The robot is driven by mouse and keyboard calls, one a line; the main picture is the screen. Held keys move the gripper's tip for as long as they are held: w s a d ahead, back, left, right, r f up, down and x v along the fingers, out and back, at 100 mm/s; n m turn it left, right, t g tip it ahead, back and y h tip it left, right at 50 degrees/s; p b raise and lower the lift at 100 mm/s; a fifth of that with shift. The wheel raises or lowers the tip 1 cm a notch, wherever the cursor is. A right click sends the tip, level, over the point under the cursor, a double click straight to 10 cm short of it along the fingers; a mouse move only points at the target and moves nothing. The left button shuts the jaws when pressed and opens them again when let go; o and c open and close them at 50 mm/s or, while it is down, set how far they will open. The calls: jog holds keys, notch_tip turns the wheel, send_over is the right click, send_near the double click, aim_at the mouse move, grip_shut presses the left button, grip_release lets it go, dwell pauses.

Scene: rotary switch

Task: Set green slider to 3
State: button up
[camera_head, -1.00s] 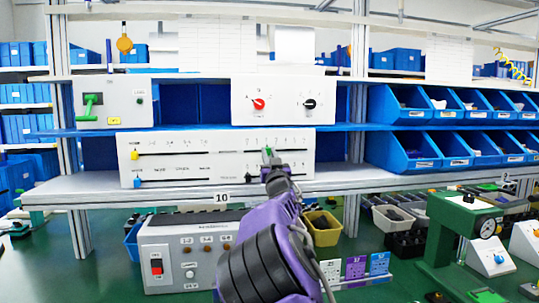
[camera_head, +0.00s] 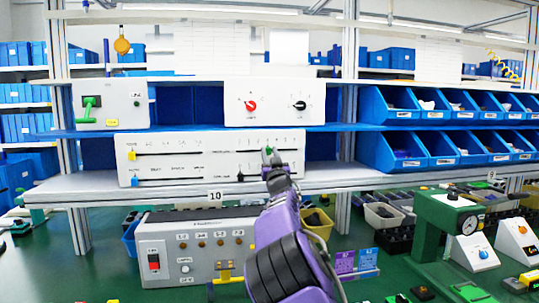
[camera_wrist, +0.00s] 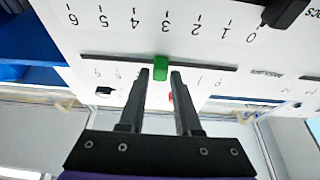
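The green slider (camera_wrist: 160,69) sits in its slot on the white slider panel (camera_head: 218,143), near the middle of its scale. Its nearest labels are hidden behind the fingers in the wrist view, so I cannot read its number. It also shows in the head view (camera_head: 268,150), at the panel's upper right. In the upside-down wrist view, the large numbers 0 to 6 lie above the slot.
A black slider (camera_wrist: 285,10) is near the 0 of the large scale. Yellow (camera_head: 132,155) and blue (camera_head: 135,181) sliders are on the panel's left. A box with red and black knobs (camera_head: 273,103) stands above. Blue bins (camera_head: 386,153) are at right.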

jog(key=shift+o, duration=1.2)
jog(key=b+v, duration=0.2)
jog(key=v, duration=1.5)
jog(key=shift+s, duration=0.3)
